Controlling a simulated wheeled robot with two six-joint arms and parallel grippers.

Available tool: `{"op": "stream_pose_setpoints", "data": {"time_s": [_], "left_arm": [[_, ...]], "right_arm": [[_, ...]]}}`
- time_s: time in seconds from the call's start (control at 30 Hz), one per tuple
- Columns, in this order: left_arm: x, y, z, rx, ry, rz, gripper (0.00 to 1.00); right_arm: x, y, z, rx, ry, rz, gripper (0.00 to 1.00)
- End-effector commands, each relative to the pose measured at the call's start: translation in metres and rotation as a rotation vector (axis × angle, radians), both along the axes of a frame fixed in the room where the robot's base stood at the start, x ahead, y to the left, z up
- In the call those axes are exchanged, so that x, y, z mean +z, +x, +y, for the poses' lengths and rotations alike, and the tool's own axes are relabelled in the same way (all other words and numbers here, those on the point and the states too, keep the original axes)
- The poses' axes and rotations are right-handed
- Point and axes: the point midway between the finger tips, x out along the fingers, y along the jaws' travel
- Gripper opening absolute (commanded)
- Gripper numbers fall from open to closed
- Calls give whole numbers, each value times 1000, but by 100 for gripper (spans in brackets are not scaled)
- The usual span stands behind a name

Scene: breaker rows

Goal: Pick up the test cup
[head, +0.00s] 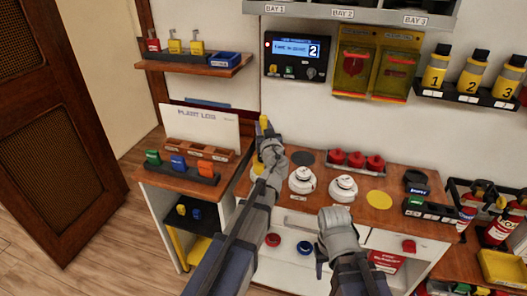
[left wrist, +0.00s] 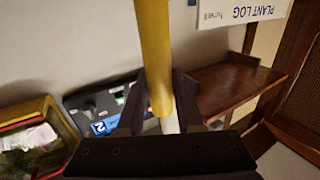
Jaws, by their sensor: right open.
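My left gripper (head: 266,128) is raised above the back of the wooden bench. A yellow rod (left wrist: 155,55) with a white end stands between its fingers in the left wrist view, and the fingers look closed on it. The rod's yellow top also shows in the head view (head: 264,120). Whether this rod belongs to the test cup cannot be told, and no cup shape shows on it. My right gripper (head: 338,214) is open over the bench's front edge, with nothing visible in it.
White round detectors (head: 301,180) (head: 343,188) sit on the bench (head: 325,206). Red domes (head: 356,160) stand behind, and a black item (head: 415,181) lies to the right. A shelf (head: 205,66) and a lit panel (head: 297,55) are on the wall.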

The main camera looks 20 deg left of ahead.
Motion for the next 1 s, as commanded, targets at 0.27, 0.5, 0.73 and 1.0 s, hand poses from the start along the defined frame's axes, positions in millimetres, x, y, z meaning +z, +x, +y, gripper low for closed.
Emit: {"op": "stream_pose_setpoints", "data": {"time_s": [0.27, 0.5, 0.73, 1.0], "left_arm": [[0, 0, 0, 0, 0, 0, 2], [0, 0, 0, 0, 0, 0, 0], [0, 0, 0, 0, 0, 0, 0], [0, 0, 0, 0, 0, 0, 0]], "right_arm": [[0, 0, 0, 0, 0, 0, 50], [0, 0, 0, 0, 0, 0, 50], [0, 0, 0, 0, 0, 0, 50], [0, 0, 0, 0, 0, 0, 50]]}}
